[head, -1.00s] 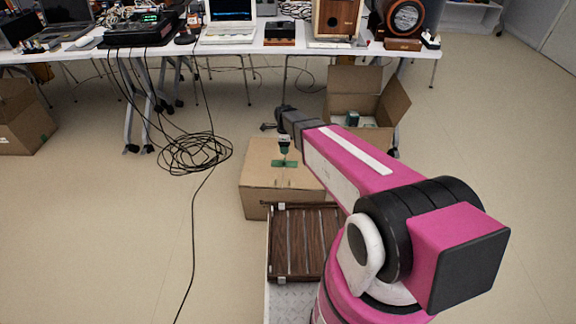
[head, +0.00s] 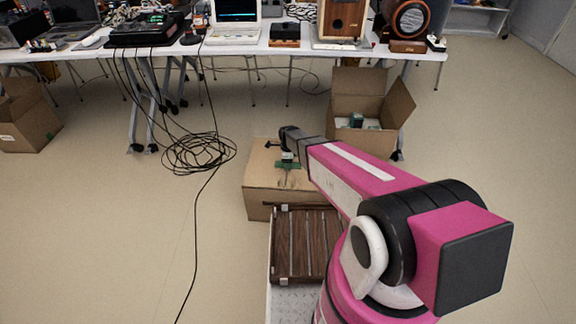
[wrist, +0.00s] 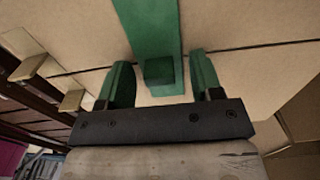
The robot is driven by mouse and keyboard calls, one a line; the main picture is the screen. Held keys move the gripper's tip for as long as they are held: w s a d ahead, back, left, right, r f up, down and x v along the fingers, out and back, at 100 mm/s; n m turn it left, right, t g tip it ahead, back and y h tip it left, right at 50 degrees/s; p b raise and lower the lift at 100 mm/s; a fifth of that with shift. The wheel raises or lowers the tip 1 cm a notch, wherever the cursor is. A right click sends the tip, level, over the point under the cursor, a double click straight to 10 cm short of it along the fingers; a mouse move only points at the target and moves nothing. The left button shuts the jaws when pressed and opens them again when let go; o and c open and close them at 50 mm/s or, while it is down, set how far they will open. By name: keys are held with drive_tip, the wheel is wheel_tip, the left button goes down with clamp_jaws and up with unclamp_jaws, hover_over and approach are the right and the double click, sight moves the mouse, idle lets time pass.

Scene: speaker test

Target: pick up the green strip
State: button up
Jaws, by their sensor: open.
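The green strip (wrist: 153,25) lies on top of a closed cardboard box (head: 262,185). In the wrist view it runs from the top edge down to a small green block at its near end, between my fingers. In the head view only a little of the strip (head: 282,165) shows around my gripper (head: 288,158). My gripper also shows in the wrist view (wrist: 160,66), open, with one green finger on each side of the strip's near end and a gap on both sides. How far the fingertips are above the box is hard to tell.
A brown slatted wooden crate (head: 308,245) stands just in front of the box. An open cardboard box (head: 362,135) is behind to the right. Coiled black cables (head: 198,152) lie on the floor to the left. A white table (head: 270,48) with electronics stands behind.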

drive_tip(key=shift+f, duration=0.1)
drive_tip(key=c, duration=1)
drive_tip(key=r, duration=0.4)
drive_tip(key=shift+s+a+r, duration=0.1)
drive_tip(key=shift+s+r, duration=0.15)
drive_tip(key=shift+r, duration=0.1)
drive_tip(key=s+a+r, duration=0.2)
drive_tip(key=a, duration=0.1)
drive_tip(key=s+a+r, duration=0.2)
drive_tip(key=a, duration=0.1)
drive_tip(key=s+a+r, duration=0.2)
drive_tip(key=a, duration=0.1)
drive_tip(key=shift+s+r, duration=0.15)
drive_tip(key=shift+s, duration=0.15)
drive_tip(key=shift+o, duration=0.2)
clamp_jaws()
drive_tip(key=shift+r, duration=1.6)
wheel_tip(320, 180, up, 8)
